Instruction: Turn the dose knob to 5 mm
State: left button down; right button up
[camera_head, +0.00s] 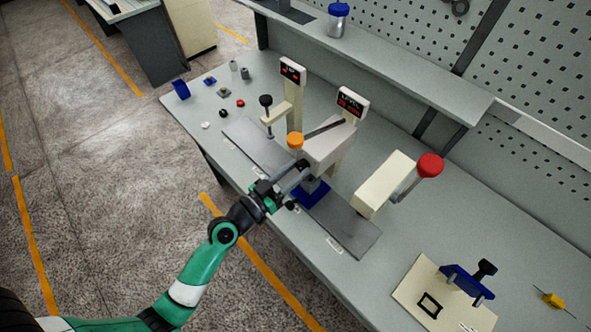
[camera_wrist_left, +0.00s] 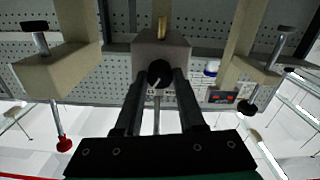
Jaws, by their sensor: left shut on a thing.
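The dose knob (camera_wrist_left: 160,73) is a round black knob with a pale pointer line, on the face of the middle beige station (camera_wrist_left: 150,50). In the wrist view it sits between the two fingertips of my left gripper (camera_head: 303,172), which is shut on it. In the head view my left arm reaches that station (camera_head: 327,142) from the front left, and the gripper hides the knob. The station carries a lever with an orange ball (camera_head: 295,140) and a red-lit display (camera_head: 351,103); its digits are too small to read. The knob's scale cannot be read.
A blue block (camera_head: 310,195) sits below the middle station. A beige plate with a blue fixture (camera_head: 465,282) lies at the front right.

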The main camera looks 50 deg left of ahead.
pick_arm(q)
jog(key=shift+n, duration=0.3)
jog(key=n, duration=0.5)
jog(key=n+p, duration=0.1)
jog(key=n, duration=0.5)
dwell(0.4)
jog(key=shift+n, duration=0.3)
jog(key=c, duration=0.5)
grip_release()
